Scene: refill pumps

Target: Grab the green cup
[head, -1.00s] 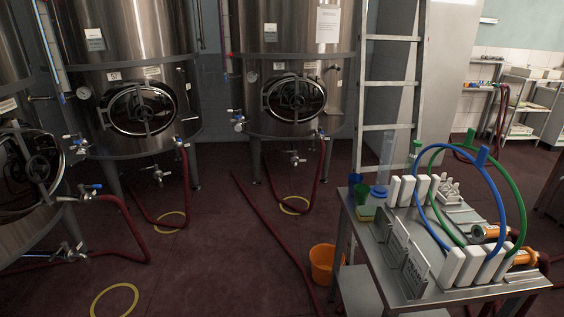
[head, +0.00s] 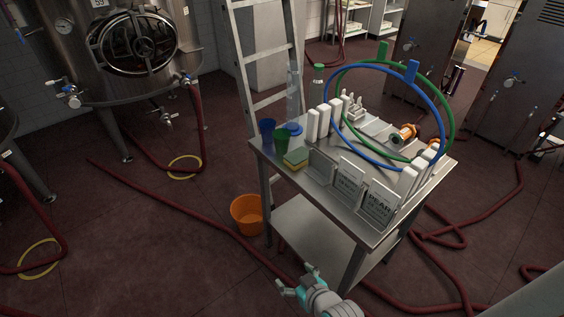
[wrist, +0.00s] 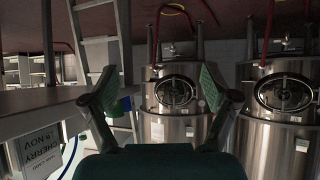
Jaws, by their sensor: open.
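The green cup (head: 282,139) stands at the near left corner of the metal table (head: 318,205) in the head view. A blue cup (head: 267,130) stands just left of it, and a yellow-green sponge (head: 296,159) lies in front of it. My gripper (head: 297,279) is low at the bottom of the head view, in front of the table and well apart from the cup. Its fingers are spread and empty, as the wrist view (wrist: 158,76) also shows. In the wrist view a small blue and green patch sits behind the left finger; I cannot tell the cups there clearly.
White bottles (head: 312,126), blue and green hoops and sign plates (head: 380,205) crowd the table. An orange bucket (head: 247,214) stands on the floor to its left. A ladder (head: 262,65) stands behind. Red hoses (head: 200,222) run over the floor.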

